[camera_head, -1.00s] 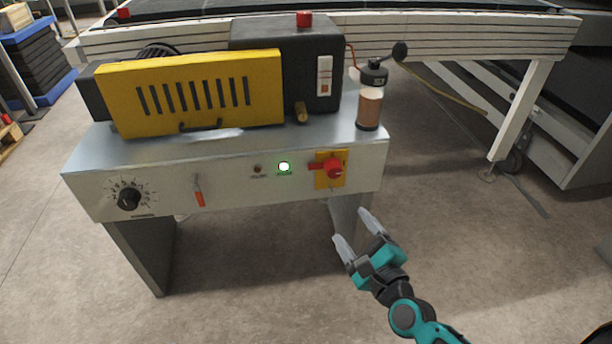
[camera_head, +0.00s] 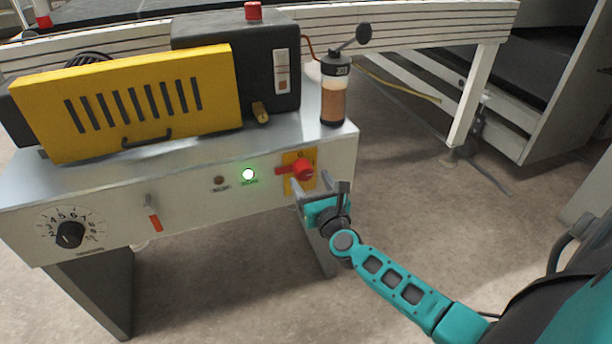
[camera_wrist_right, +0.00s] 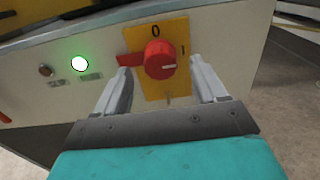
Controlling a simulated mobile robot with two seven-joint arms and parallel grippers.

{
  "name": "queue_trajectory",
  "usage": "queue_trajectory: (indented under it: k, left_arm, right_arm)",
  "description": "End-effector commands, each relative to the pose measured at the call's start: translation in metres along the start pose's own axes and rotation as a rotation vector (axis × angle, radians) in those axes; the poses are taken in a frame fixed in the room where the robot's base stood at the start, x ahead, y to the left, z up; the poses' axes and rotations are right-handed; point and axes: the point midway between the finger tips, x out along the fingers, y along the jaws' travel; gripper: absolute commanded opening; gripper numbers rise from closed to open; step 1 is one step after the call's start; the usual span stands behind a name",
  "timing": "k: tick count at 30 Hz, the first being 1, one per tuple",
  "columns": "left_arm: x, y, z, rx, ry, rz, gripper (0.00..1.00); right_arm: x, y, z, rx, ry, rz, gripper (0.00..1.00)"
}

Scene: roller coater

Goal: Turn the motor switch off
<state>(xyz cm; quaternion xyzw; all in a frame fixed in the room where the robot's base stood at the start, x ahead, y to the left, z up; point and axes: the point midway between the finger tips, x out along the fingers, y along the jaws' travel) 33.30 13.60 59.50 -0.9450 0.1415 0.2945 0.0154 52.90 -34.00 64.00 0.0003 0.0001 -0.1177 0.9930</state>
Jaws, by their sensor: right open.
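The motor switch is a red rotary knob (camera_head: 303,170) on a yellow plate (camera_head: 298,156) at the right of the machine's front panel. In the right wrist view, the knob (camera_wrist_right: 160,60) has a red tab to its left and a white mark pointing right; a 0 is printed above it. My right gripper (camera_head: 321,186) is open and empty just in front of the switch. In the right wrist view its fingers (camera_wrist_right: 159,72) stand on either side of the knob, and contact cannot be told. My left gripper is out of view.
A lit green lamp (camera_head: 248,174) and a dark lamp (camera_head: 219,181) sit left of the switch. A numbered dial (camera_head: 70,234) and a small orange-tipped lever (camera_head: 154,219) are farther left. A brown-filled bottle (camera_head: 333,95) stands above on the machine top.

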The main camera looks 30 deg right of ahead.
Motion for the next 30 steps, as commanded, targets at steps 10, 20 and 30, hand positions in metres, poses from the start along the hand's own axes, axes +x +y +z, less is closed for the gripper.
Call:
queue_trajectory:
  k: [10, 20, 30]
  left_arm:
    - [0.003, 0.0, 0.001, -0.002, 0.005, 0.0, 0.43]
    - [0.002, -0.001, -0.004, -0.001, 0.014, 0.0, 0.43]
    - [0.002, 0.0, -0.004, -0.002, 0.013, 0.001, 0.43]
  right_arm:
    - [0.035, 0.001, 0.0, -0.001, 0.0, 0.002, 0.71]
    - [0.036, 0.0, 0.0, -0.001, 0.001, 0.001, 0.69]
    - [0.036, 0.0, 0.0, -0.001, 0.001, 0.001, 0.37]
